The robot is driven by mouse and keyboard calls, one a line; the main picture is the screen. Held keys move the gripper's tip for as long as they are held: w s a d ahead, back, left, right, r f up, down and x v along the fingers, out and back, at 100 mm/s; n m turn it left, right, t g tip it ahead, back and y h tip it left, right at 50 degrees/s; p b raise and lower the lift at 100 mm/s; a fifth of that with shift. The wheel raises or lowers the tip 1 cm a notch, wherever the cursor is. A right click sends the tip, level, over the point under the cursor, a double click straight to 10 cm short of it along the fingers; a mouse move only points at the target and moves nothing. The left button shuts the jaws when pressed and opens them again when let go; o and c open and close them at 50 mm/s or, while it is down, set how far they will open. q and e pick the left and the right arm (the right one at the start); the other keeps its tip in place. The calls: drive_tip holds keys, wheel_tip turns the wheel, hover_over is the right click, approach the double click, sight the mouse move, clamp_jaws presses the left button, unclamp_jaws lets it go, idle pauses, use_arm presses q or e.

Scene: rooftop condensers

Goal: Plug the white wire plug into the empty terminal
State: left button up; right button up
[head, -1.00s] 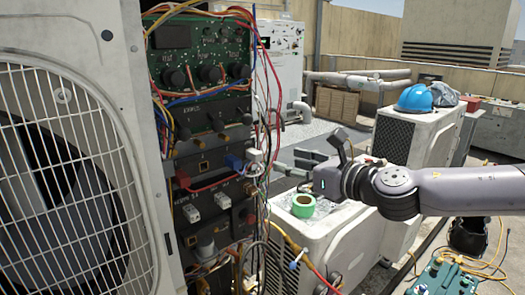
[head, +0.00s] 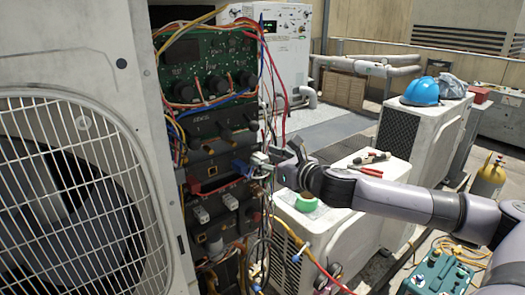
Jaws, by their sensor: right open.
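The panel has a green circuit board (head: 210,75) on top and dark terminal modules (head: 213,170) below. Which terminal is empty is too small to tell. My left gripper is not in view.
A large white condenser with a fan grille (head: 80,190) fills the left. Loose coloured wires (head: 277,90) hang along the panel's right side. A blue helmet (head: 421,91) lies farther back.

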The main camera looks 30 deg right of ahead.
drive_tip(key=shift+w+a+f+p, duration=0.1)
drive_tip(key=shift+w+p, duration=0.05)
drive_tip(key=shift+w, duration=0.4)
drive_tip(key=shift+w+a+f+p, duration=0.1)
drive_tip(key=shift+w+p, duration=0.05)
drive_tip(key=shift+w, duration=0.35)
clamp_jaws()
idle(0.8)
